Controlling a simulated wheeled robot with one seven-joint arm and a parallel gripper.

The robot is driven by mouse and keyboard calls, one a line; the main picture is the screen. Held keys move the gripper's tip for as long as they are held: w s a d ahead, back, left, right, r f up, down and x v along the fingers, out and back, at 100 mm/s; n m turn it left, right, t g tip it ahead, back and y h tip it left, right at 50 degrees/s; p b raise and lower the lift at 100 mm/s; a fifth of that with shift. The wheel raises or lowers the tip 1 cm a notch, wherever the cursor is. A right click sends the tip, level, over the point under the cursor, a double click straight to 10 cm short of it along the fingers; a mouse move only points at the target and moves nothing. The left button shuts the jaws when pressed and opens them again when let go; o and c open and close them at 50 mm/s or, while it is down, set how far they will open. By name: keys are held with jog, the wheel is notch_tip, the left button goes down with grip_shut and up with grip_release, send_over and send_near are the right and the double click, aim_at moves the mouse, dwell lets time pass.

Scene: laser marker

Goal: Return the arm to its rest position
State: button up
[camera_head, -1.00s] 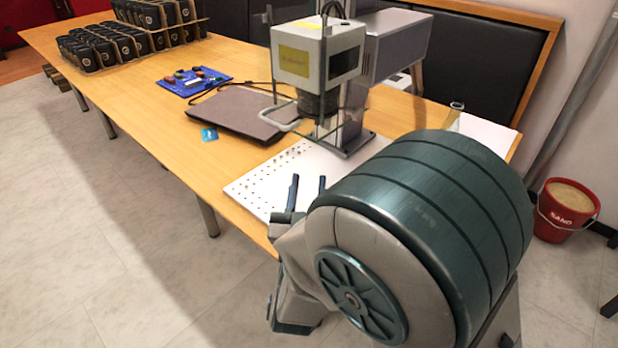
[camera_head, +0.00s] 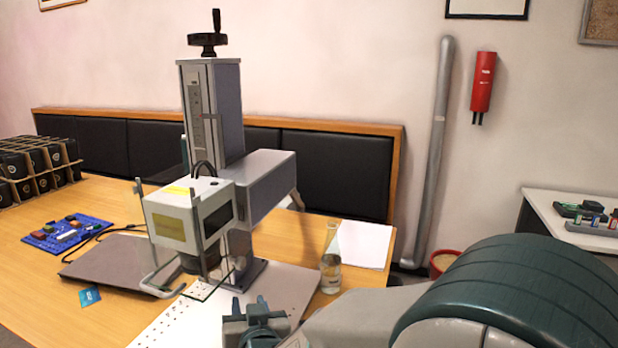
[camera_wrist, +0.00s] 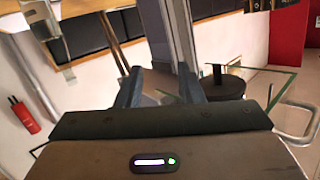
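My gripper (camera_head: 248,304) is at the bottom of the head view, by the perforated white base plate (camera_head: 165,328) of the laser marker. Its two dark fingers stand up with a gap between them. In the wrist view my gripper (camera_wrist: 160,88) also shows its fingers apart, with nothing held between them. My arm's large green and grey joint fills the lower right of the head view and hides part of the table. The laser marker (camera_head: 190,215) stands behind my gripper, with its grey column (camera_head: 213,110) and crank on top.
A glass bottle (camera_head: 331,262) stands on the table right of the marker, near white paper (camera_head: 362,243). A closed laptop (camera_head: 105,265), blue card (camera_head: 90,296) and blue circuit board (camera_head: 68,232) lie left. A red bucket (camera_head: 444,262) and side table (camera_head: 575,222) are right.

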jog(key=s+d+r+g+h+p, duration=0.1)
jog(key=s+d+r+g+p, duration=0.1)
jog(key=d, duration=0.7)
jog(key=s+d+r+m+g+h+p, duration=0.1)
jog(key=s+d+r+g+h+p, duration=0.1)
jog(key=s+d+g, duration=0.4)
jog(key=s+d+r+m+g+h+p, duration=0.1)
jog(key=s+d+r+g+p, duration=0.3)
jog(key=s+d, duration=0.5)
jog(key=d+h+p, duration=0.1)
jog(key=d, duration=0.1)
jog(key=shift+d+r+p, duration=0.15)
jog(key=shift+d+p, duration=0.2)
jog(key=shift+d, duration=0.05)
jog(key=shift+a, duration=0.15)
